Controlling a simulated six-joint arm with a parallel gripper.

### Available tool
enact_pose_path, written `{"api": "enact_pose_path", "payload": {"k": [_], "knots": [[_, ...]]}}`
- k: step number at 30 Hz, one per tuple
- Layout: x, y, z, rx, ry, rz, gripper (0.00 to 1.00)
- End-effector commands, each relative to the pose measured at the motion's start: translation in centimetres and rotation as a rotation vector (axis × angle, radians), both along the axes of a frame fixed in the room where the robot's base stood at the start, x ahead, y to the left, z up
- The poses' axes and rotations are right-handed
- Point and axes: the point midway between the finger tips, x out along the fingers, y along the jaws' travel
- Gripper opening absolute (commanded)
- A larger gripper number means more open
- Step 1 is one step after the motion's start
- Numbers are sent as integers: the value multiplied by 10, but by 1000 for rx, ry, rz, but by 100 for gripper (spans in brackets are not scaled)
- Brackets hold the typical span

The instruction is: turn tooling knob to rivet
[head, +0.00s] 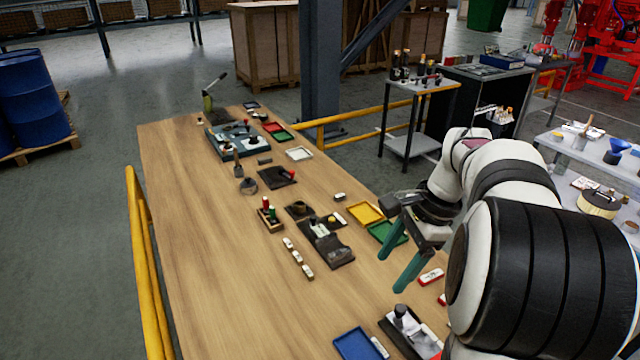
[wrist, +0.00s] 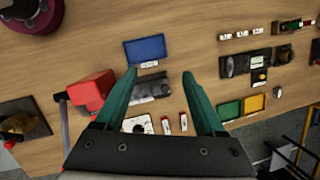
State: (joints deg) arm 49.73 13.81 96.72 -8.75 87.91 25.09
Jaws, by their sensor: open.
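A black upright knob (head: 400,311) stands on a dark plate with a pale face (head: 422,335) near the front of the wooden table. I cannot tell for certain that it is the tooling knob, and no rivet marking is readable. The dark plate also shows in the wrist view (wrist: 152,88), between my fingers. My gripper (head: 388,273) has two green fingers, spread apart and empty. It hangs above the table's right side, apart from the plate. In the wrist view my gripper (wrist: 160,72) points at the area by the blue tray (wrist: 160,49).
Red-and-white labelled pieces (head: 431,277) lie beside the plate. Yellow (head: 365,213) and green (head: 388,232) trays sit farther back. A red box-shaped device (wrist: 92,91) is close to the left finger in the wrist view. The table's left side (head: 200,260) is bare.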

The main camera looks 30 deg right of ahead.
Motion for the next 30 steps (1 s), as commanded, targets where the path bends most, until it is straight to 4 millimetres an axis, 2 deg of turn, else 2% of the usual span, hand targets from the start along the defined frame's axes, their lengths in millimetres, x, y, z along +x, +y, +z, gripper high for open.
{"api": "enact_pose_path", "payload": {"k": [1, 2, 3, 6, 9, 11, 13, 17, 24, 30], "knots": [[-16, -70, -15, 38, 8, -225, 72], [-31, -108, -24, 58, 8, -355, 72], [-55, -150, -36, 86, 8, -509, 72], [-115, -220, -62, 134, -1, -790, 72], [-152, -250, -78, 161, -8, -934, 72], [-161, -256, -83, 168, -10, -968, 72], [-161, -257, -91, 169, -9, -978, 72], [-148, -252, -120, 172, -8, -974, 72], [-122, -243, -187, 169, -8, -971, 72], [-109, -240, -219, 166, -10, -972, 72]]}}
